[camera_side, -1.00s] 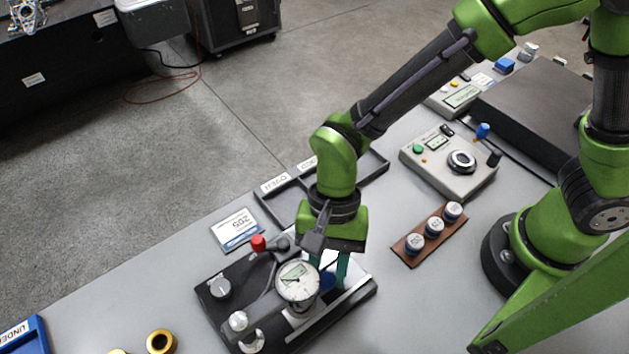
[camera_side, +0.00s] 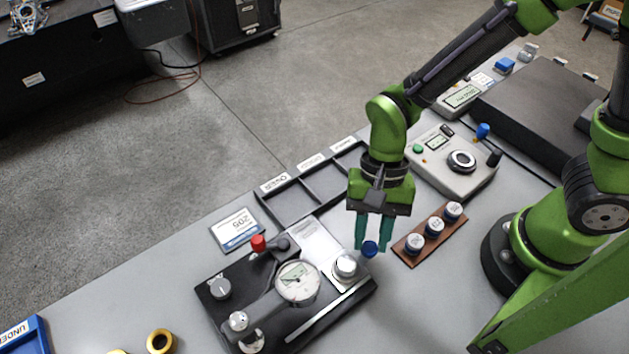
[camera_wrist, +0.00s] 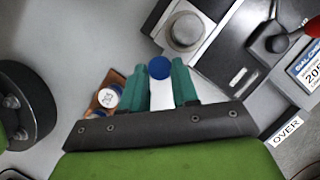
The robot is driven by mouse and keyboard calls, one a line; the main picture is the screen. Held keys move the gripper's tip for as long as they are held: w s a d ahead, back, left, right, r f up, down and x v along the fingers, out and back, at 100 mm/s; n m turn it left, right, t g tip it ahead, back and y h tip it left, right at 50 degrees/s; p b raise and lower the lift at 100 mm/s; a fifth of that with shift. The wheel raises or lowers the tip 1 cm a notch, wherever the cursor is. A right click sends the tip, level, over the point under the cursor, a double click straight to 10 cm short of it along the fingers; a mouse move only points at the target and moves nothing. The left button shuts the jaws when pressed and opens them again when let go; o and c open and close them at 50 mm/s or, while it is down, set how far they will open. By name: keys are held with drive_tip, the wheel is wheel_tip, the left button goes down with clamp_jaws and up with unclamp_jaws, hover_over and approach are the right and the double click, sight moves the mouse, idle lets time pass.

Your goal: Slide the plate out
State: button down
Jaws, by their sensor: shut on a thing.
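A pale metal plate (camera_side: 315,240) lies at the back of the black gauge fixture (camera_side: 222,308), its far end toward the divided tray. A silver round piece (camera_side: 345,266) stands at the fixture's right end; it also shows in the wrist view (camera_wrist: 185,30). My gripper (camera_side: 372,242) is shut on a small blue round piece (camera_side: 370,249), to the right of the fixture and apart from it. In the wrist view the blue piece (camera_wrist: 160,68) shows between the teal fingertips. I cannot tell whether the blue piece is joined to anything below.
A dial (camera_side: 297,282) and a red knob (camera_side: 258,243) stand on the fixture. The divided black tray (camera_side: 321,187) lies behind. A brown rack (camera_side: 429,236) with three capped pieces is close on my gripper's right. A grey control box (camera_side: 449,165) stands beyond.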

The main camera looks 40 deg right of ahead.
drive_tip(key=shift+d+f, duration=0.1)
drive_tip(key=shift+d, duration=0.2)
drive_tip(key=c, duration=0.8)
unclamp_jaws()
drive_tip(key=shift+a, duration=0.1)
drive_tip(key=shift+c, duration=0.2)
drive_tip(key=v, duration=1.7)
drive_tip(key=shift+a, duration=0.15)
